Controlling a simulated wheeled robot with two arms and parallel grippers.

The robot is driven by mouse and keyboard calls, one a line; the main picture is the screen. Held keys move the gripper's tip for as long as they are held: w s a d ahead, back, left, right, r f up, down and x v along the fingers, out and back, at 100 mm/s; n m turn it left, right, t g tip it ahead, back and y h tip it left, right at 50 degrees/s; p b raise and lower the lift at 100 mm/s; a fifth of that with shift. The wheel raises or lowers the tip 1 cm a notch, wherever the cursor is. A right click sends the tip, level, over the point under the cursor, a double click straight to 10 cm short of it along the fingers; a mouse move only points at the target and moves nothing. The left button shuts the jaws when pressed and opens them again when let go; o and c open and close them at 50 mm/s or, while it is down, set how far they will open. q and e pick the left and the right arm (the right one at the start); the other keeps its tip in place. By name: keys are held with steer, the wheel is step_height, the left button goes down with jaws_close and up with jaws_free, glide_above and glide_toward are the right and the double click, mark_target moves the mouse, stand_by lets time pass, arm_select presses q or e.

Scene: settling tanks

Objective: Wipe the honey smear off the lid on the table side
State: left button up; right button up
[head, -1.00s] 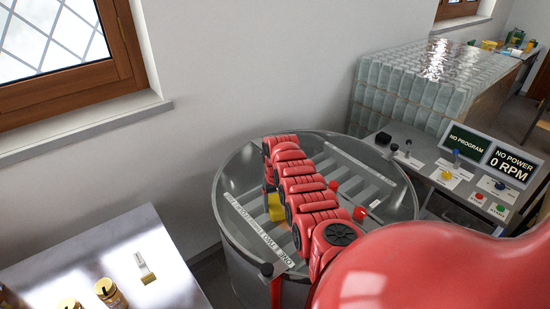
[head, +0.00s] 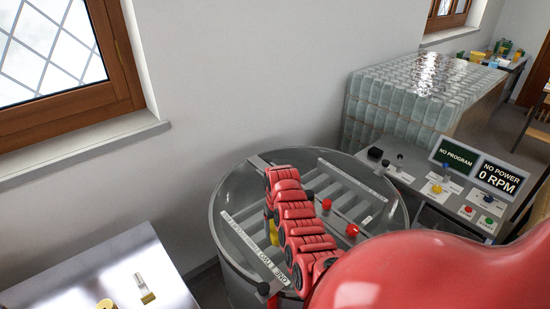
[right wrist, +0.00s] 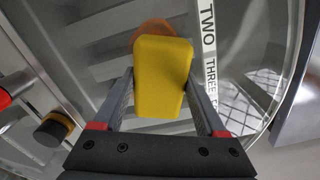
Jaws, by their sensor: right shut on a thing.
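My right gripper (right wrist: 158,108) is shut on a yellow sponge (right wrist: 160,75), which also shows partly in the head view (head: 274,232) beneath my red arm. It is over the clear lid (head: 238,205) on the table side of the round tank. An amber honey smear (right wrist: 152,27) shows just past the sponge's far end in the right wrist view; the sponge hides part of it. I cannot tell whether the sponge touches the lid. In the head view my arm hides the smear. My left gripper is not in view.
A lettered strip (head: 252,247) crosses the lid. Red knobs (head: 352,230) stand on the tank's other side. A metal table (head: 95,275) at lower left holds a brush-like tool (head: 144,288) and a jar (head: 106,304). A control panel (head: 470,200) and stacked glass jars (head: 405,100) are at right.

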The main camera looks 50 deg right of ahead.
steer(key=shift+s+a+f, duration=0.15)
steer(key=shift+s, duration=0.25)
steer(key=shift+s+a+r+p, duration=0.1)
steer(key=shift+s+r+p, duration=0.1)
steer(key=shift+s+p, duration=0.65)
steer(key=shift+s+f, duration=0.15)
steer(key=shift+s, duration=0.35)
